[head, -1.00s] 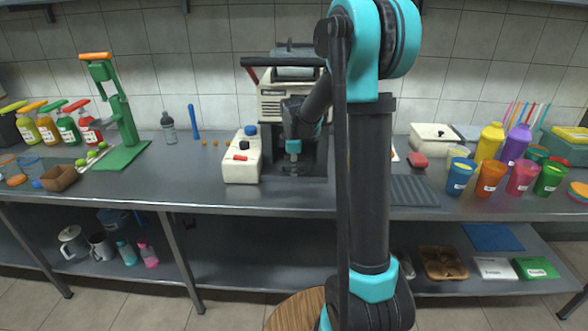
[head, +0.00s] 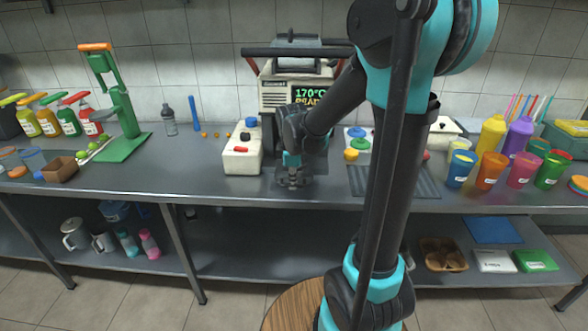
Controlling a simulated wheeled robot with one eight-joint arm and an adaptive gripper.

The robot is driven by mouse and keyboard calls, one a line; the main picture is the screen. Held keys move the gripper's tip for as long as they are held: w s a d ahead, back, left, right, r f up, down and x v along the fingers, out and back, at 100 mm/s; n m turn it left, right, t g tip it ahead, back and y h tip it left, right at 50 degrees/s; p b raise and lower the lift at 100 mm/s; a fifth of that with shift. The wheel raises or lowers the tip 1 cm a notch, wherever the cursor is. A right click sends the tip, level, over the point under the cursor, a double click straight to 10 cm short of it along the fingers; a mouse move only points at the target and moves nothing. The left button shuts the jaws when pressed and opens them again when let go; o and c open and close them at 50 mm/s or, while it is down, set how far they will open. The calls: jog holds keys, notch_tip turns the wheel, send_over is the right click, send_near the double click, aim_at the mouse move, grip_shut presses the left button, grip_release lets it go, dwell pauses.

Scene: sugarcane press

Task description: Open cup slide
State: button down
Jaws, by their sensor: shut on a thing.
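The press machine (head: 275,97) stands at the back middle of the counter, with a green display reading 170°C and a dark handle bar on top. My gripper (head: 293,181) points down in front of its base, low near the counter's front half. It is shut on what appears to be the cup slide, at the front of the machine. The slide itself is mostly hidden by my gripper and arm, so how far out it stands is hard to tell.
A white box with coloured buttons (head: 242,153) stands close to the left of my gripper. A dark ridged mat (head: 395,181) lies to the right, partly behind my arm. Coloured cups (head: 490,170) stand farther right. A green hand press (head: 122,110) stands left.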

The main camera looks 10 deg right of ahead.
jog(key=s+a, duration=0.1)
jog(key=s, duration=0.5)
jog(key=shift+s+a, duration=0.25)
jog(key=shift+s, duration=0.15)
jog(key=c, duration=1.6)
grip_release()
jog(key=r, duration=0.4)
jog(key=s+r, duration=0.1)
jog(key=r, duration=0.3)
jog(key=s+r, duration=0.1)
jog(key=r, duration=0.3)
jog(key=shift+a, duration=0.2)
jog(key=shift+f, duration=0.1)
